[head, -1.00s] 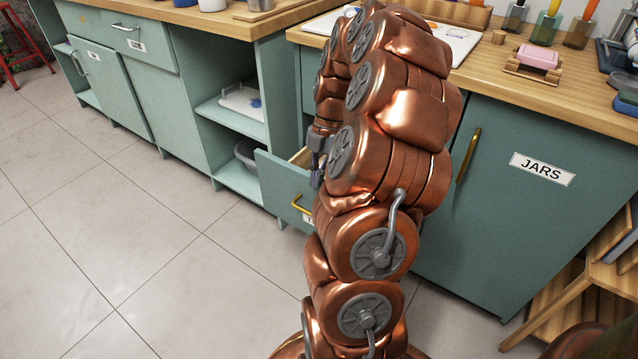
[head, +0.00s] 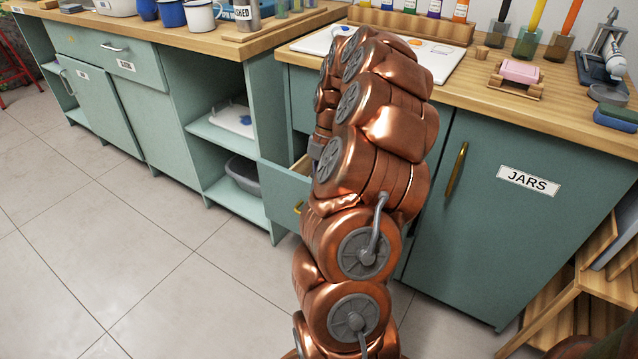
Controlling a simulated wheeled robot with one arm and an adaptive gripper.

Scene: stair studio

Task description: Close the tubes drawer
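A teal drawer (head: 280,185) stands pulled out from the cabinet below the counter, left of my copper arm. A sliver of its pale wooden inside and part of its brass handle (head: 299,207) show. My arm covers the rest of the front, and no label on it can be read, so I cannot tell from this view that it is the tubes drawer. My gripper is almost wholly hidden behind my arm; only a small grey part (head: 315,150) shows above the drawer. Its fingers, and any contact with the drawer, are hidden.
A closed door labelled JARS (head: 528,180) is right of my arm. Open shelves holding a grey tub (head: 244,176) are left of the drawer. The counter (head: 520,108) carries a pink block (head: 520,72) on a wooden rack. The tiled floor (head: 130,240) at left is clear.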

